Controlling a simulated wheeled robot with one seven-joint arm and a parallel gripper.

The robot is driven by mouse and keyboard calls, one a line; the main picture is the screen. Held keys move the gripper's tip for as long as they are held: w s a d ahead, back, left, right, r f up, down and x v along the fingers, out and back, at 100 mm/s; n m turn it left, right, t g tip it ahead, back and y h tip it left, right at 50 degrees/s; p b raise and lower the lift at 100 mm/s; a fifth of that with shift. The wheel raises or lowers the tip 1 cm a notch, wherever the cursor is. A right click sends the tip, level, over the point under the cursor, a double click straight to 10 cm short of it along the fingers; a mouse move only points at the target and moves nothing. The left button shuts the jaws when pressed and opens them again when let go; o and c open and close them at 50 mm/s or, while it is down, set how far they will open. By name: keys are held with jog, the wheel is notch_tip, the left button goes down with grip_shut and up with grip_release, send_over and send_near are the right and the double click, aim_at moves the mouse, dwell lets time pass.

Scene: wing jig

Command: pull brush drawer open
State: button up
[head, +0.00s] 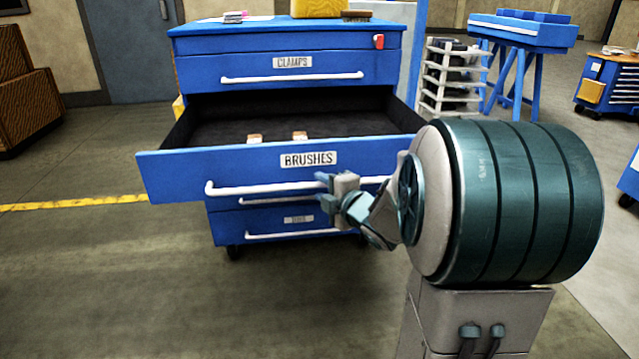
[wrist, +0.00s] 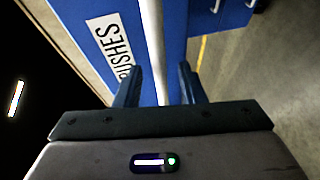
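The blue brush drawer (head: 210,172), labelled BRUSHES, stands pulled well out of the blue cabinet, and its dark inside shows. Two small light-coloured items lie inside it. Its long white handle (head: 255,188) runs across the front. My gripper (head: 325,180) is at the handle, right of its middle. In the wrist view the handle (wrist: 152,40) passes between the two fingers of my gripper (wrist: 160,82). The fingers are apart, with a gap on each side of the bar. The label shows there too, partly hidden by a finger.
The CLAMPS drawer (head: 290,70) above is shut, and lower drawers are shut below. A white shelf rack (head: 450,80) and a blue trestle table (head: 520,35) stand at the back right. Wooden crates (head: 25,100) stand at far left. The floor in front is clear at left.

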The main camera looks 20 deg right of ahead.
jog(key=p+v, duration=0.1)
jog(key=v, duration=1)
jog(key=shift+p, duration=0.35)
jog(key=shift+w+r, duration=0.1)
jog(key=shift+r, duration=0.05)
notch_tip(320, 180, up, 14)
jog(key=s+d+m+g+h+p, duration=0.15)
jog(key=m+g+h+p, duration=0.4)
jog(key=m+p, duration=0.85)
jog(key=s+a+r+m+g+y+p, duration=0.1)
jog(key=s+a+r+m+g+p, duration=0.2)
jog(key=s+a+r+p, duration=0.2)
jog(key=s+a+r+m+g+y+p, duration=0.1)
jog(key=s+a+r+g+p, duration=0.3)
jog(key=s+p, duration=0.5)
jog(key=a+r+m+p, duration=0.1)
jog(key=a+p, duration=0.1)
jog(key=shift+s+a+m+p, duration=0.2)
jog(key=shift+s+m+p, duration=0.2)
jog(key=shift+w+r, duration=0.1)
jog(key=shift+r, duration=0.05)
